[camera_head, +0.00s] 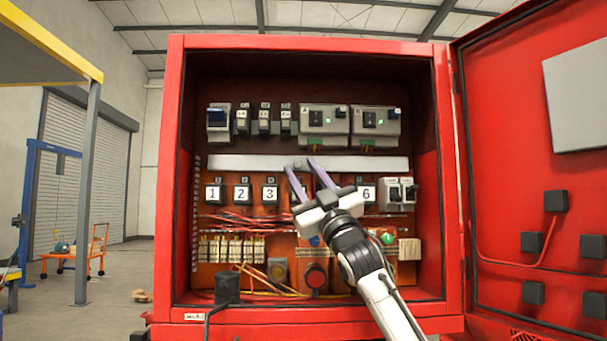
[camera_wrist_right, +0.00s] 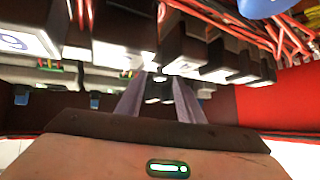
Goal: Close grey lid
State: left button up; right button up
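A long pale grey strip, which looks like the grey lid (camera_head: 245,162), runs across the middle of the red cabinet, between the upper devices and the numbered row. Whether it is open or shut is hard to tell. My right gripper (camera_head: 301,168) reaches into the cabinet, with its fingers apart in front of the strip and covering part of it. In the right wrist view the fingers (camera_wrist_right: 159,82) are also apart, with nothing clearly held between them. Contact with the strip cannot be told. My left gripper is not in view.
Numbered black blocks (camera_head: 242,192) line the row below the strip, some hidden by my gripper. Red wires (camera_head: 240,221) hang beneath them. Devices with green lights (camera_head: 325,120) sit above. The open cabinet door (camera_head: 535,180) stands at the right.

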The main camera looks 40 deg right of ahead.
jog(key=b+v, duration=0.2)
jog(key=v, duration=0.8)
jog(key=shift+s+f, duration=0.1)
jog(key=shift+f, duration=0.1)
